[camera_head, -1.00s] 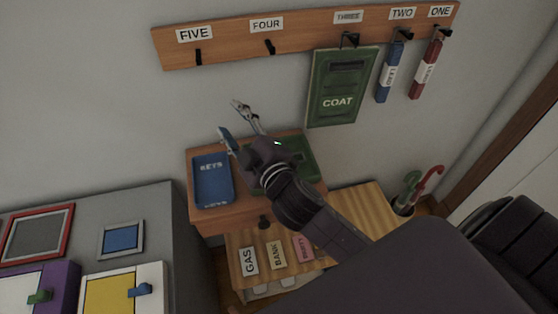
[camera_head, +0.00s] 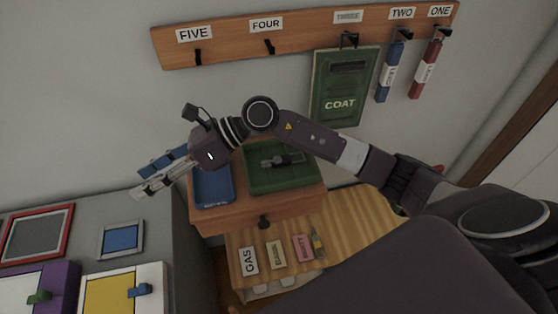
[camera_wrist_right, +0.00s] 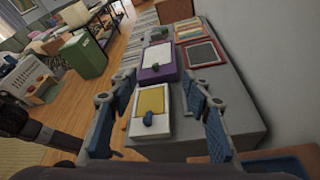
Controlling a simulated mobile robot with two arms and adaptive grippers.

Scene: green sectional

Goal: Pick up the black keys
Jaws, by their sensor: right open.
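A small dark object, seemingly the black keys (camera_head: 283,160), lies in the green tray (camera_head: 265,183) on the small wooden stand. Its shape is too small to make out fully. My right gripper (camera_head: 158,178) is open and empty, left of the blue tray (camera_head: 211,188) and well apart from the dark object. In the right wrist view the gripper (camera_wrist_right: 160,108) shows its two blue-padded fingers spread wide, with the grey cabinet top beyond them. The keys do not show in that view. My left gripper is not in view.
A grey cabinet (camera_head: 150,205) with frames and boxes stands at the left. Above the stand a wooden hook rail (camera_head: 225,35) carries a green coat sign (camera_head: 340,88), a blue tag (camera_head: 388,75) and a red tag (camera_head: 425,72). Labelled slots (camera_head: 276,256) sit below the stand's top.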

